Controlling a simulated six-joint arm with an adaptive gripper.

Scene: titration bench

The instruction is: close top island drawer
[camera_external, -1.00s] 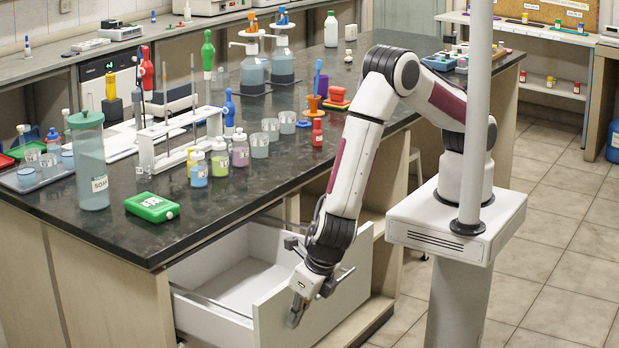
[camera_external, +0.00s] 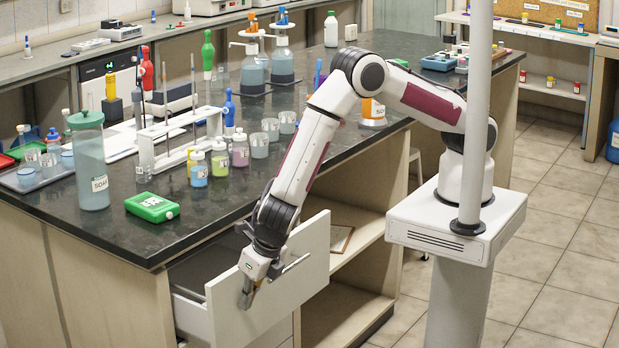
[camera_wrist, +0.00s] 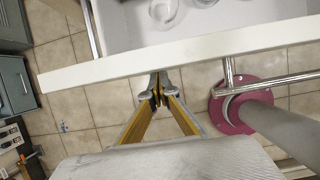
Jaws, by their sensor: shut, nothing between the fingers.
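The top island drawer (camera_external: 300,275) has a white box and a pale front panel. It stands partly open, with a gap between its front and the island (camera_external: 95,265). In the wrist view the drawer's top edge (camera_wrist: 210,53) crosses the picture, with clear glassware (camera_wrist: 165,12) inside. My gripper (camera_external: 246,297) is at the outer face of the drawer front, pointing down, its fingers shut and empty. In the wrist view its fingertips (camera_wrist: 158,92) are close to the front panel; I cannot tell whether they touch. The bar handle (camera_wrist: 275,80) is to their right.
The island top carries a soap jar (camera_external: 92,170), a green box (camera_external: 152,207), bottles and beakers near the edge. Open shelves (camera_external: 350,290) lie right of the drawer. The tiled floor (camera_external: 560,250) at right is clear. A dark red round base with a grey post (camera_wrist: 240,105) shows below the handle.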

